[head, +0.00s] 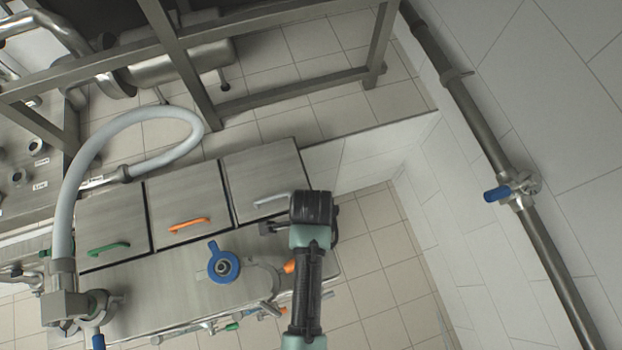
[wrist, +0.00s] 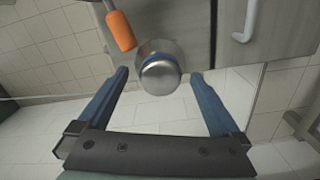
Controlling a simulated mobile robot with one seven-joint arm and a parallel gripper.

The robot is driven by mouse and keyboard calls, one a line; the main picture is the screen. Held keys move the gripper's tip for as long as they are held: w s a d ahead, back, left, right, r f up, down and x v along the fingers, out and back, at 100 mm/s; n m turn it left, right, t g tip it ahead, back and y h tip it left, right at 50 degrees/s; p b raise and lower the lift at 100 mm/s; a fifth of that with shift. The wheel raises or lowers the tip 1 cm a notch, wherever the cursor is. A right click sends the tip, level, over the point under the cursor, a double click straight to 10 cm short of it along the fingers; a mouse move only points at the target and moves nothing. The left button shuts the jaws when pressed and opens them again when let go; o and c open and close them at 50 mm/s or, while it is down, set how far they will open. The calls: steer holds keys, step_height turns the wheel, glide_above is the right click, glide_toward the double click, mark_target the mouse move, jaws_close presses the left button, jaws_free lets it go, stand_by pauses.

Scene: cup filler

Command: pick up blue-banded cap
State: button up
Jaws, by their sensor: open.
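In the wrist view, a rounded silver cap (wrist: 160,76) with a blue band around its far side sits on the metal surface. It lies ahead of and between the two blue fingertips of my gripper (wrist: 160,72). The fingers are open and wide apart, one on each side of the cap in the picture, and nothing is held. In the head view, my gripper (head: 268,228) is above the right end of the steel cabinet. A blue ring with a metal centre (head: 223,264) stands on the cabinet left of it; I cannot tell if this is the same cap.
An orange handle (wrist: 121,31) is close beside the cap in the wrist view. A silver drawer handle (head: 272,199) is near my gripper. The steel cabinet (head: 185,280) carries pipes and a white hose (head: 66,205). Tiled floor lies free to the right.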

steer(key=shift+f, duration=0.85)
jaws_close()
steer(key=shift+r, duration=0.1)
